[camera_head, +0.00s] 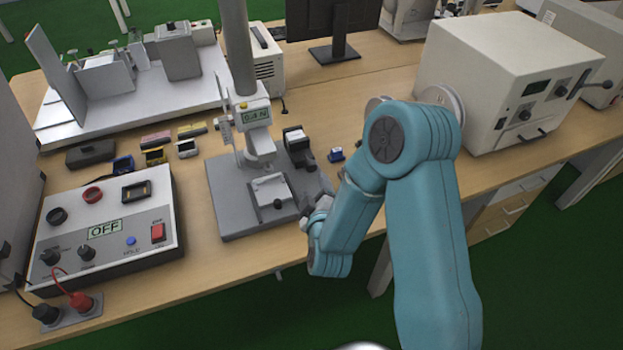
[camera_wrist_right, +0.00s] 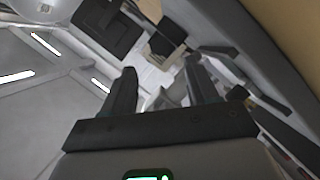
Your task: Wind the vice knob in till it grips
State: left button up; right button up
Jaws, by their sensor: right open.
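A small light-grey vice (camera_head: 270,188) sits on the grey base plate (camera_head: 232,212) of a test stand in the head view. A dark knob (camera_head: 278,204) shows at its front side. My right gripper (camera_head: 312,212) is at the right front edge of the plate, to the right of the knob and apart from it; my teal arm partly hides it. In the right wrist view its two dark fingers (camera_wrist_right: 162,82) are spread with nothing held between them. I cannot tell the knob for certain in that view. My left gripper is not in view.
The stand's column (camera_head: 236,45) carries a gauge (camera_head: 256,113) above the vice. A control box (camera_head: 105,225) reading OFF lies to the left. A black-topped device (camera_head: 297,142) and a small blue item (camera_head: 336,154) are behind my gripper. The table's front edge is close.

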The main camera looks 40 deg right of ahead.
aim_at(312, 169)
jog(key=p+x, duration=0.1)
jog(key=x, duration=0.9)
jog(key=shift+w, duration=0.1)
jog(key=c, duration=1)
jog(key=m+b, duration=0.1)
jog(key=m+y+b, duration=0.1)
jog(key=b, duration=0.1)
jog(key=shift+f, duration=0.3)
jog(key=shift+c, duration=0.2)
jog(key=shift+r+m+y+b, duration=0.15)
jog(key=shift+m+y+b, duration=0.15)
jog(key=shift+y+b, duration=0.1)
jog(key=shift+r, duration=0.1)
